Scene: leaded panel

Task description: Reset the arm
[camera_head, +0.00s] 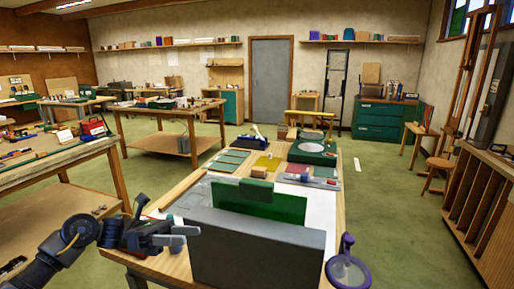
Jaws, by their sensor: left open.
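My left gripper (178,235) is low at the left of the head view, over the near left edge of the workbench (183,186). Its light grey fingers are apart, with nothing seen between them. Just right of it stands a large grey block (255,252) at the bench's near end. A green upright panel (262,204) with a small dark green block at its top stands right behind the grey block. My right gripper is not seen.
Green and yellow sheets, a green machine with round discs (313,150), and small tools lie farther back on the bench. A purple-rimmed round item (348,271) is at the near right corner. Another table (60,154) stands left.

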